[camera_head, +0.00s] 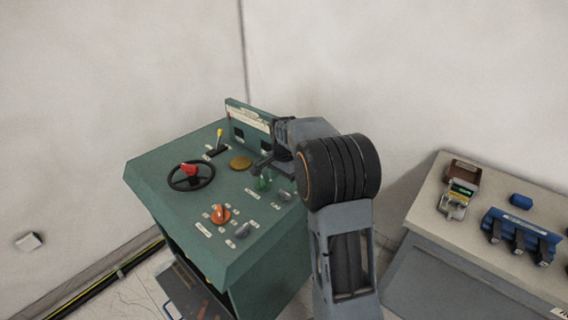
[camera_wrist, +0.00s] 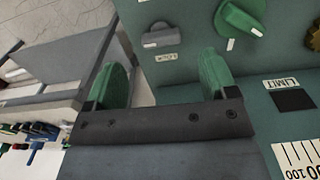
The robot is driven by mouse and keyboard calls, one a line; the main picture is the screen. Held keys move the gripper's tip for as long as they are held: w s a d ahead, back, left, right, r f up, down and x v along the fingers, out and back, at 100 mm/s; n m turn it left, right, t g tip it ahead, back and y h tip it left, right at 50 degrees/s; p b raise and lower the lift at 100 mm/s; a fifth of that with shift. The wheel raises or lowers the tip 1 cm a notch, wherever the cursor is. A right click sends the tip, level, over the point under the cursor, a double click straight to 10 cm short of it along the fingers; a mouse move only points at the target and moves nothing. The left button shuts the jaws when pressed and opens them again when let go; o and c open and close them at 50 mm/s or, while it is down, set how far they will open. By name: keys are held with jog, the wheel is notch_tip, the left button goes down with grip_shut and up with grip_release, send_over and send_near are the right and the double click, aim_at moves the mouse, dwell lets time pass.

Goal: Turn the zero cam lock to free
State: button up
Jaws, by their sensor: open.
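The wrist view shows a small grey knob (camera_wrist: 160,38) on the green panel, with a white label (camera_wrist: 167,57) beside it whose text is too small and turned to read surely. It may be the zero cam lock. What looks like the same knob (camera_head: 286,196) is near the panel's right edge in the head view. My gripper (camera_wrist: 165,80) has its two green-padded fingers spread wide with nothing between them. The grey knob shows beyond the gap, apart from the fingers. In the head view my wrist (camera_head: 285,150) hangs over the panel's back right; the fingertips are hard to make out.
A green knob (camera_wrist: 243,17) is close by on the panel. An upright plate with a LIMIT label (camera_wrist: 280,83) borders the panel. The console also carries a handwheel (camera_head: 190,177), an orange knob (camera_head: 221,214) and a lever (camera_head: 218,141). A side table (camera_head: 430,212) stands at right.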

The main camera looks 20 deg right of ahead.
aim_at(284, 192)
notch_tip(284, 192, up, 8)
dwell(0.4)
dwell(0.4)
jog(key=s+a+n+t, duration=0.1)
jog(key=s+a+n, duration=0.2)
jog(key=s, duration=0.4)
jog(key=s+a+f+n+t, duration=0.1)
jog(key=s+a+n, duration=0.2)
jog(key=s+n, duration=0.2)
jog(key=s+a+f+n+t, duration=0.1)
jog(key=s+a+n, duration=0.3)
jog(key=s, duration=0.6)
jog(key=shift+f+n+t, duration=0.2)
jog(key=shift+n+t, duration=0.4)
jog(key=shift+c, duration=0.4)
